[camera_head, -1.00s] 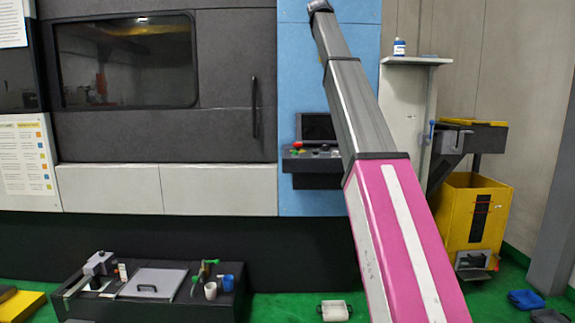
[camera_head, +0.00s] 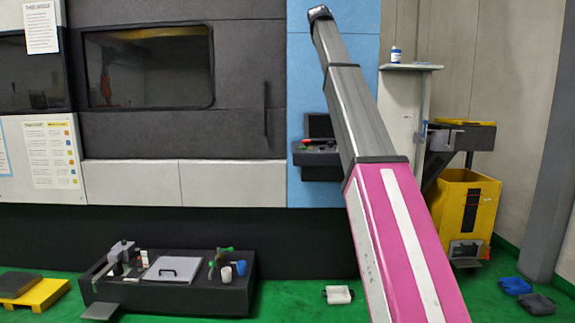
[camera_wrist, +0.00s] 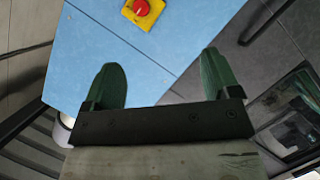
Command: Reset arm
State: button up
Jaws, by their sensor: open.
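My gripper (camera_wrist: 161,82) shows in the wrist view with its two green fingers spread wide apart. It is open and nothing is between the fingers. Beyond the fingers are the blue panel and dark grey front of the machine. In the head view my pink and grey arm reaches up in front of the machine, and the gripper itself is not visible there.
A red button on a yellow plate (camera_wrist: 132,14) sits on the blue panel. The machine's control panel (camera_head: 316,148) is left of my arm.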

jog(key=s+d+f+m+g+y, duration=0.1)
jog(key=s+f+g, duration=0.15)
jog(key=f, duration=1.75)
jog(key=s+f+m+g, duration=0.1)
jog(key=s+f+g, duration=0.15)
jog(key=f, duration=1.85)
jog(key=s+d+f+g+y, duration=0.15)
jog(key=s+f, duration=0.25)
jog(key=f, duration=1.6)
jog(key=s+f+m+g, duration=0.1)
jog(key=s+f+g, duration=0.1)
jog(key=s+f, duration=0.8)
jog(key=s+f+m+g, duration=0.15)
jog(key=s+f, duration=0.45)
jog(key=f, duration=0.7)
jog(key=s+f+m+g+y, duration=0.1)
jog(key=s+f+g, duration=0.1)
jog(key=s+f, duration=0.5)
jog(key=s+f+g+y, duration=0.1)
jog(key=s+f+g, duration=0.1)
jog(key=s+f, duration=0.6)
jog(key=s, duration=0.7)
jog(key=shift+s+d+f+m, duration=0.15)
jog(key=shift+s+f+m, duration=0.15)
jog(key=shift+s+m, duration=0.05)
